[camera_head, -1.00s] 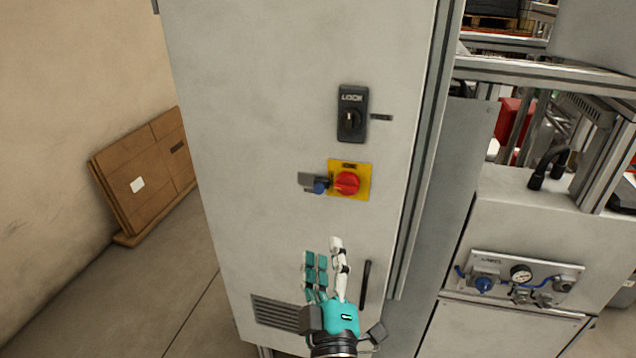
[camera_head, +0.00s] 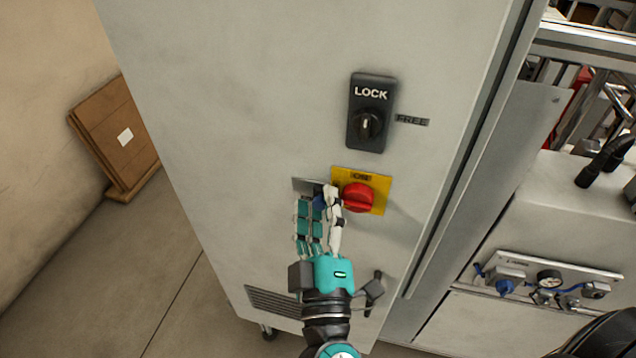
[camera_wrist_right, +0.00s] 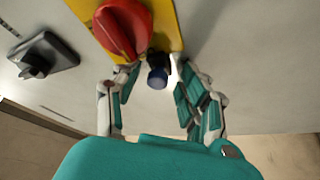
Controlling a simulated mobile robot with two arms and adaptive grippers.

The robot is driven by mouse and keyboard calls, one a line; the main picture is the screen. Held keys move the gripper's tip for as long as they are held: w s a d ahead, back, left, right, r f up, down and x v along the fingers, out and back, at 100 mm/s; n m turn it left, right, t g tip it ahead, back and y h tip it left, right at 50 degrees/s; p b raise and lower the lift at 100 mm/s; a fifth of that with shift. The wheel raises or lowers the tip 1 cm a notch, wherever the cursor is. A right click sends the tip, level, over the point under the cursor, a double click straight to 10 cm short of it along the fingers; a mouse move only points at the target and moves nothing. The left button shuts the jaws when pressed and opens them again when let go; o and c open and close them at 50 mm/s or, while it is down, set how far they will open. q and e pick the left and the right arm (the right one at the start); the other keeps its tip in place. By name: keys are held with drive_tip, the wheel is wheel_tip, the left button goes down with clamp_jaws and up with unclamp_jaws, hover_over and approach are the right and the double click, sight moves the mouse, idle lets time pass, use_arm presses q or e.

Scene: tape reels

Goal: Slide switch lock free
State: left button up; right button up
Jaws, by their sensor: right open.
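The black rotary switch (camera_head: 371,112) sits high on the cabinet door, with LOCK printed at its top and a FREE label (camera_head: 412,121) to its right. Its light pointer mark looks upright, towards LOCK. It also shows at the left of the right wrist view (camera_wrist_right: 42,55). Below is a red knob (camera_head: 357,198) on a yellow plate (camera_head: 377,190). My right gripper (camera_head: 319,192) is open just left of the red knob. In the right wrist view, the blue round piece (camera_wrist_right: 157,76) lies between its spread fingers (camera_wrist_right: 152,72); contact cannot be told. My left gripper is not in view.
A grey latch plate (camera_head: 305,185) is partly hidden behind the fingers. A black door handle (camera_head: 376,289) and a vent (camera_head: 272,302) are lower on the cabinet (camera_head: 230,100). The door's upper left is bare.

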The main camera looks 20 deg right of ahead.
drive_tip(key=shift+s+r, duration=0.15)
drive_tip(key=shift+a, duration=0.1)
drive_tip(key=shift+c, duration=0.9)
clamp_jaws()
